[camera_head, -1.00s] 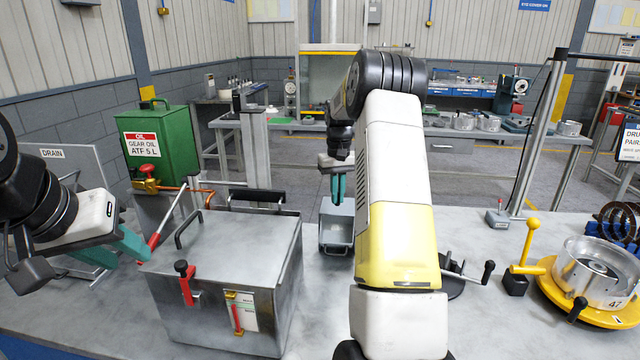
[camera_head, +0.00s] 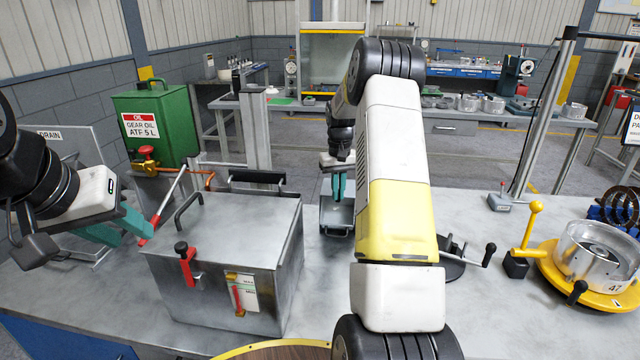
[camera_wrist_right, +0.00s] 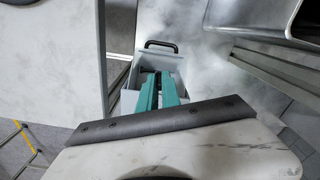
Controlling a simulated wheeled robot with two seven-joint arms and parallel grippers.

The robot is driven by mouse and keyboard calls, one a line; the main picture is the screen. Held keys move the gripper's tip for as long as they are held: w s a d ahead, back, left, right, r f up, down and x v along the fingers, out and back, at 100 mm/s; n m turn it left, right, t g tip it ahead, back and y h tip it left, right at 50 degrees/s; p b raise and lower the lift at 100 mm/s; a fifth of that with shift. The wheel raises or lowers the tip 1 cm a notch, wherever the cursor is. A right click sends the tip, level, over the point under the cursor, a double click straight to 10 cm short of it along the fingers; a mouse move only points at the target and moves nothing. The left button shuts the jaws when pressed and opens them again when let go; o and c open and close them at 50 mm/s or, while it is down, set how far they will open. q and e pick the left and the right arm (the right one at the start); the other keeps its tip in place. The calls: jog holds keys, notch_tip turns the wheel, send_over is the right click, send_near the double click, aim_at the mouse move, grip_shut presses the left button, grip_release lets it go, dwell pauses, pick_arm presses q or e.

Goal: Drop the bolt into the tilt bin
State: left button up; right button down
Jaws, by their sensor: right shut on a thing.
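The tilt bin is a small grey open bin (camera_head: 335,226) on the table, right of the big metal box. It also shows in the right wrist view (camera_wrist_right: 186,68), with a black handle at its far side. My right gripper (camera_head: 338,190) points down at the bin, its teal fingertips at the bin's opening. In the right wrist view its fingers (camera_wrist_right: 157,88) are shut on a small dark piece, taken as the bolt (camera_wrist_right: 155,80), mostly hidden between them. My left gripper (camera_head: 122,228) hangs beside the box's left side; its finger gap is unclear.
The lidded metal box (camera_head: 215,270) with red latches stands close left of the bin. A green oil can (camera_head: 155,120) is behind it. A yellow turntable with a metal drum (camera_head: 590,255) is at the right.

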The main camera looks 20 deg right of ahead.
dwell(0.4)
jog(key=c, duration=1.5)
grip_release()
notch_tip(320, 180, up, 8)
jog(key=shift+f, duration=0.1)
